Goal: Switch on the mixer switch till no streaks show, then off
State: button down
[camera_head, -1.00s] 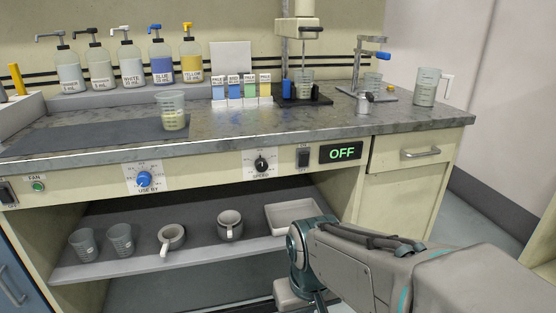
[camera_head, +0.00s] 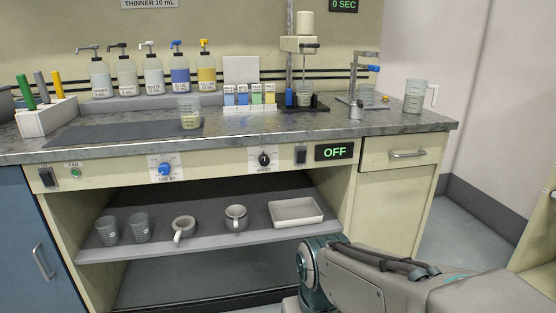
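The mixer (camera_head: 300,44) stands at the back right of the bench, with its stirrer shaft reaching down into a clear beaker (camera_head: 305,94) on a dark base. Whether the liquid there has streaks is too small to tell. The black mixer switch (camera_head: 300,155) is on the front panel, left of a display (camera_head: 335,152) that reads OFF. A speed knob (camera_head: 264,159) is left of the switch. My arm shows at the lower right, below the bench top and in front of the shelf. My gripper itself is out of the frame.
A beaker with yellowish liquid (camera_head: 189,113) stands on the dark mat (camera_head: 125,132). Pump bottles (camera_head: 152,75) line the back. A clamp stand (camera_head: 356,100) and a jug (camera_head: 419,96) are at the right. The lower shelf (camera_head: 190,243) holds cups and a white tray (camera_head: 297,212).

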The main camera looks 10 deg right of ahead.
aim_at(301, 159)
jog(key=u, duration=0.8)
jog(key=i, duration=0.65)
jog(key=z, duration=0.85)
